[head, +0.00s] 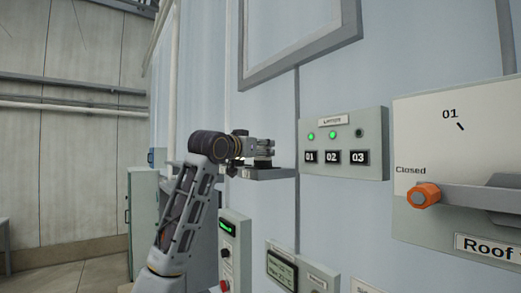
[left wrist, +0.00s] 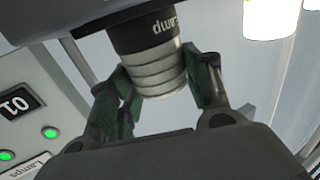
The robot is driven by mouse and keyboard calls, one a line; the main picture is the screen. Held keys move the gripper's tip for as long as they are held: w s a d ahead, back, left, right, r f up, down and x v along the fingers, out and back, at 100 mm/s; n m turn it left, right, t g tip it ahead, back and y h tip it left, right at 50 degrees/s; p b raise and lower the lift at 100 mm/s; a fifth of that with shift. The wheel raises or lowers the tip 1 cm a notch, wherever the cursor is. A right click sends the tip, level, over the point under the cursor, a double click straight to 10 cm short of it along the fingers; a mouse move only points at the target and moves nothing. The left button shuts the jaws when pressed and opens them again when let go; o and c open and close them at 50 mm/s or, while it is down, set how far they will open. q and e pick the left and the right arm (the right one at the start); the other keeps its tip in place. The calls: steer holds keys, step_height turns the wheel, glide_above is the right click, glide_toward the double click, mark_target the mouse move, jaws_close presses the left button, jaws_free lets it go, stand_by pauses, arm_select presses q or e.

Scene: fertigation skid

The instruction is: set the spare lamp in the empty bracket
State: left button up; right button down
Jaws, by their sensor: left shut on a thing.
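My left gripper (head: 264,149) is at the wall, just above a grey ledge (head: 277,174). In the left wrist view its green-padded fingers (left wrist: 163,85) are shut around the ridged silver part of the spare lamp (left wrist: 160,75). The lamp's dark part, with upside-down "Lamp" lettering, lies beyond the fingers, towards the ledge. In the head view the gripper hides most of the lamp; I cannot tell whether it touches the ledge. I cannot make out the empty bracket. My right gripper is not in view.
The lamp panel (head: 343,143), right of the gripper, shows numbers 01, 02 and 03; lights 01 and 02 are green, 03 is dark. Two glowing cylinders, one nearer (left wrist: 270,18), show in the left wrist view. An orange-knobbed lever (head: 424,196) juts out at right.

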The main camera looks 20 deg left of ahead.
arm_select(q)
steer(key=shift+f, duration=0.1)
steer(key=o, duration=1.1)
steer(key=shift+s+a+b, duration=0.2)
steer(key=shift+s+b, duration=0.15)
steer(key=shift+s, duration=0.25)
steer(key=b+v, duration=0.4)
steer(key=v, duration=0.6)
steer(key=shift+s, duration=0.35)
steer(key=shift+a, duration=0.1)
